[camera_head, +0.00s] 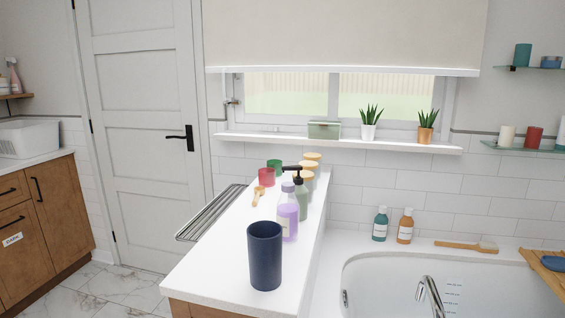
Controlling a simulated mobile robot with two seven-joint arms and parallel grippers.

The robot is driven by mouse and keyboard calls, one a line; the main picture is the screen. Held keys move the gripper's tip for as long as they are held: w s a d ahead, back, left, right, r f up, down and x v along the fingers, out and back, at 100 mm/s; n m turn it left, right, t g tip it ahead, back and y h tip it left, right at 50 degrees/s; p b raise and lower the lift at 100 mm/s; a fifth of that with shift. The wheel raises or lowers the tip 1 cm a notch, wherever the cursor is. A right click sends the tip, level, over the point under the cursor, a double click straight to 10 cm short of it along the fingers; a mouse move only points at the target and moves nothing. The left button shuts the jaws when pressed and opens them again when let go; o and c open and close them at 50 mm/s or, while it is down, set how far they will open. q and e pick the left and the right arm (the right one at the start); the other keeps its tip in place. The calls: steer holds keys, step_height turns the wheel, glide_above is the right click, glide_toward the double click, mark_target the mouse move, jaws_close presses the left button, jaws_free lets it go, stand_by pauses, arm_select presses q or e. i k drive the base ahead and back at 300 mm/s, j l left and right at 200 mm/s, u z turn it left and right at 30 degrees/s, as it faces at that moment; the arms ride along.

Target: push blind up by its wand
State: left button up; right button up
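The cream blind (345,35) hangs over the upper part of the window. Its white bottom rail (345,71) is level, with a strip of window glass (285,94) showing below it. I cannot make out a wand clearly. A small metal fitting (232,102) sits at the left side of the window frame, just under the rail; I cannot tell whether it belongs to the blind. Neither of my grippers is in view, and nothing is seen touching the blind.
The windowsill (340,143) holds a green box (324,130) and two potted plants. Below it, a white counter (215,270) carries a navy cup (265,255), bottles and jars. A bathtub (400,262) is at the right. A closed door (140,90) and clear floor (110,285) are left.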

mark_target(234, 45)
steer(key=j+u, duration=0.4)
steer(key=i+j+u, duration=0.35)
steer(key=j, duration=0.25)
steer(key=i+j+u, duration=0.75)
steer(key=j, duration=0.15)
steer(key=i+z, duration=0.2)
steer(key=i, duration=0.2)
steer(key=i+j+z, duration=0.15)
steer(key=i, duration=0.2)
steer(key=i+j+z, duration=0.2)
steer(key=i, duration=0.2)
steer(key=i+z, duration=0.25)
steer(key=z, duration=0.15)
steer(key=i+z, duration=0.25)
steer(key=z, duration=0.15)
steer(key=i+j+z, duration=0.1)
steer(key=i+z, duration=0.15)
steer(key=z, duration=0.15)
steer(key=i+z, duration=0.2)
steer(key=z, duration=0.2)
steer(key=i+j+z, duration=0.1)
steer(key=z, duration=0.35)
steer(key=i+j+z, duration=0.15)
steer(key=i+z, duration=0.25)
steer(key=k, duration=0.1)
